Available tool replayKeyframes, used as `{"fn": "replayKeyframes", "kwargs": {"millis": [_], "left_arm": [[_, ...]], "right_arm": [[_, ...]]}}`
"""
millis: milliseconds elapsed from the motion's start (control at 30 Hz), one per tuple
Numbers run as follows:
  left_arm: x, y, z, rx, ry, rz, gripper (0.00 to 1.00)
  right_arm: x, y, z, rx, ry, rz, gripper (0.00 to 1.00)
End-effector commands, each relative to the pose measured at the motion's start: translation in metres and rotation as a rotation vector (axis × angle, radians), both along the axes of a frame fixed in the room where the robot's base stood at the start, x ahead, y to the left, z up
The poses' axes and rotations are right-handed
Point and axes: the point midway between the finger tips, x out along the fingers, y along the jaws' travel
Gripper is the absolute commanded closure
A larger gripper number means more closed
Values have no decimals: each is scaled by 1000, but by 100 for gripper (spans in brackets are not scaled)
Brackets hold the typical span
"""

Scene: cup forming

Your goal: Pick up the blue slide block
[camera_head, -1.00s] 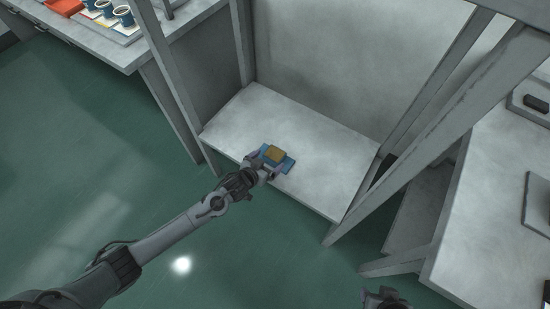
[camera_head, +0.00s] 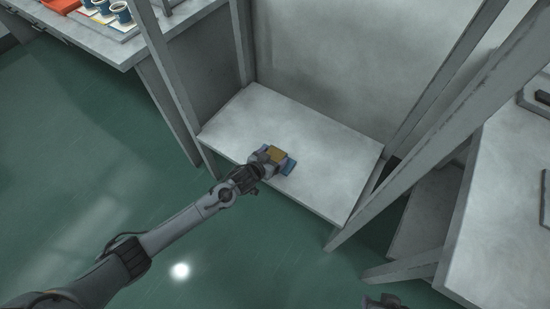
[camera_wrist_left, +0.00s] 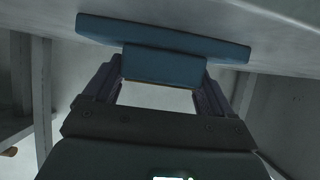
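In the left wrist view the block shows as a wide blue plate (camera_wrist_left: 165,35) with a narrower blue part (camera_wrist_left: 163,67) between the fingers of my left gripper (camera_wrist_left: 163,80). Whether the fingers press on it is unclear. My right gripper (camera_head: 383,303) is cut off at the bottom edge.
Grey posts (camera_head: 420,125) frame the shelf, with a back panel (camera_head: 350,60) behind. A table at upper left (camera_head: 75,45) holds several blue cups (camera_head: 121,12) and a red-orange item. Another table (camera_head: 490,230) stands at right. Most of the shelf is clear.

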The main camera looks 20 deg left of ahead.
Motion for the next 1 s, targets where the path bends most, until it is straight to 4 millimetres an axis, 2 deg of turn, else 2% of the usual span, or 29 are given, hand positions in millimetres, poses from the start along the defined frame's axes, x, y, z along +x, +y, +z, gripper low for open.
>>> {"fn": "replayKeyframes", "kwargs": {"millis": [33, 67, 433, 467, 767, 1000], "left_arm": [[0, 0, 0, 0, -1, 0, 37], [0, 0, 0, 0, -1, 0, 41], [0, 0, 0, 0, -1, 0, 98], [3, 0, 6, -5, -13, 1, 100], [3, 0, 8, -4, -12, 1, 100], [3, 0, 27, -5, -12, 1, 100]], "right_arm": [[0, 0, 0, 0, 0, 0, 57], [0, 0, 0, 0, 0, 0, 57], [0, 1, 0, 4, 0, -3, 57], [0, 1, 1, 5, 0, -4, 57], [0, 2, 3, 10, -1, -6, 57], [0, 2, 16, 10, -1, -6, 57]]}}
